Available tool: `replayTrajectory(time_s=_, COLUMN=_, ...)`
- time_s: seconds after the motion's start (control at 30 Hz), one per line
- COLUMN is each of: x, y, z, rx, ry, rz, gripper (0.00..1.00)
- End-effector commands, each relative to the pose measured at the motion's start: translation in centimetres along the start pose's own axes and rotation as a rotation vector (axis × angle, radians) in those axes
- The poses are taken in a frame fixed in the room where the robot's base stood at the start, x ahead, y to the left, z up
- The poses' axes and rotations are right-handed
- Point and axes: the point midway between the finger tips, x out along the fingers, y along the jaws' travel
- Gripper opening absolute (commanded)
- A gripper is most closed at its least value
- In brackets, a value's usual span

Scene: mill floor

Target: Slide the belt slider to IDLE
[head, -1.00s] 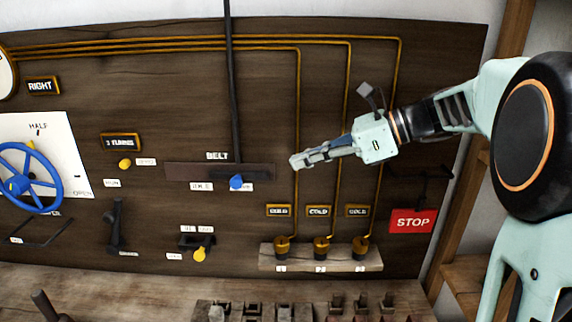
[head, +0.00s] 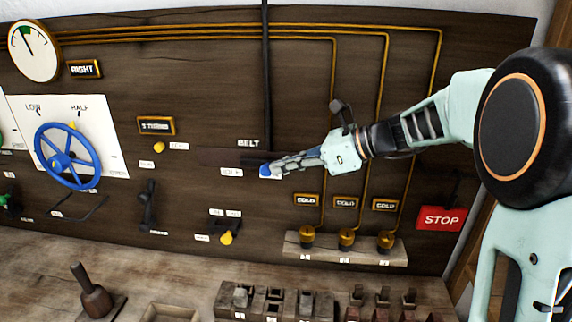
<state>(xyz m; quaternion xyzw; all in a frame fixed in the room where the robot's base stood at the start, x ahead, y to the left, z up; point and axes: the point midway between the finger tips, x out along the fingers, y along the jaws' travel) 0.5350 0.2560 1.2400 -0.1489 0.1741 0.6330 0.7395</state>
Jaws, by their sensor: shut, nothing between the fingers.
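The belt slider's blue knob (head: 265,170) shows at the tip of my gripper, below the word BELT on the dark wooden panel. Its dark track (head: 222,157) runs left and right, with the right part hidden behind my gripper. A small white label (head: 231,172), likely IDLE but blurred, sits below the track to the left of the knob. My gripper (head: 275,168) is shut, with its fingertips at the right side of the knob. They appear to touch it, but contact is not certain. The label on the right is mostly hidden.
A blue handwheel (head: 68,156) and a gauge (head: 34,50) are at the left. A black lever (head: 149,207) and a yellow knob (head: 226,238) are lower down. A red STOP sign (head: 441,218) is at the right.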

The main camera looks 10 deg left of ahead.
Motion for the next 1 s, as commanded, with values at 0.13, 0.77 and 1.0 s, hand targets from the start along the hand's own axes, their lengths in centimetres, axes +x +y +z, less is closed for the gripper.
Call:
replayTrajectory(time_s=0.13, x=0.1, y=0.1, z=0.1, rx=0.0, ry=0.0, rz=0.001, gripper=0.0)
replayTrajectory(time_s=0.77, x=9.3, y=2.3, z=4.7, rx=0.0, ry=0.0, rz=0.001, gripper=0.0)
replayTrajectory(time_s=1.0, x=9.3, y=2.3, z=4.6, rx=0.0, ry=0.0, rz=0.001, gripper=0.0)
